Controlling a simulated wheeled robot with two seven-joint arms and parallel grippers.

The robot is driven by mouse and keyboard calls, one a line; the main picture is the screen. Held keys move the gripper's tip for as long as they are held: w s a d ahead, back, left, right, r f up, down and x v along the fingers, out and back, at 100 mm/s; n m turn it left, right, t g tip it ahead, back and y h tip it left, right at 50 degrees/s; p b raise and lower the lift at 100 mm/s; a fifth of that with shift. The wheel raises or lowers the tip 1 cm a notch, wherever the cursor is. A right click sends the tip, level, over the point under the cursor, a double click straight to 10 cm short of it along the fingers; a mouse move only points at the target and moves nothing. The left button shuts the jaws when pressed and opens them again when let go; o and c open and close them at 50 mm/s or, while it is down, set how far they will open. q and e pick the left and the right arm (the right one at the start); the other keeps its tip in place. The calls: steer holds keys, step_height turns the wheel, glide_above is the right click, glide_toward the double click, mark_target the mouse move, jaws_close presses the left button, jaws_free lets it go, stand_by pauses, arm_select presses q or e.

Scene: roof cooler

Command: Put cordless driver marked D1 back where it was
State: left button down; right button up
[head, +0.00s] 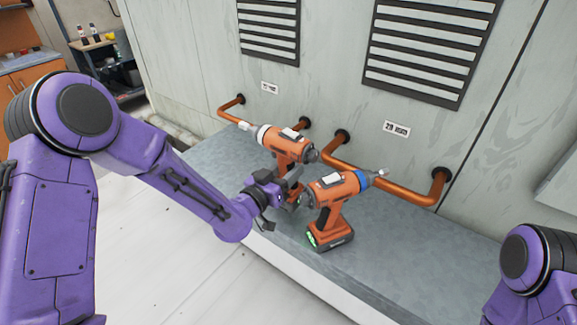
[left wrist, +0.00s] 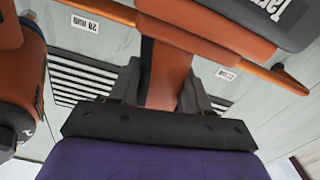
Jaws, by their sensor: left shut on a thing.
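Two orange cordless drivers show in the head view. The one with a white collar (head: 284,144) is upright, its nose pointing left. My left gripper (head: 284,190) is shut around its handle. In the left wrist view the handle (left wrist: 168,72) stands between the fingers (left wrist: 160,92), with the battery foot at the top. I cannot tell whether that foot touches the ledge. The other driver, with a blue collar (head: 335,195), stands upright on the grey ledge (head: 400,250), nose pointing right. It also shows at the left wrist view's left edge (left wrist: 18,85). I cannot read D1 on either driver.
Copper pipes (head: 375,180) run along the back wall, just behind the drivers. Small labels (head: 397,129) and louvred vents (head: 430,50) are on the wall. The blue-collared driver is close beside my left gripper. The ledge is clear to the right.

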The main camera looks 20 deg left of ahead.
arm_select(q)
steer(key=shift+s+f, duration=0.15)
steer(key=f, duration=0.2)
steer(key=w+f, duration=0.1)
steer(key=f, duration=0.1)
steer(key=shift+f+p, duration=0.35)
steer(key=shift+p, duration=0.05)
steer(key=shift+s+r, duration=0.1)
steer(key=shift+s, duration=0.2)
steer(key=c, duration=0.5)
jaws_free()
steer(key=shift+f, duration=0.2)
steer(key=shift+r, duration=0.1)
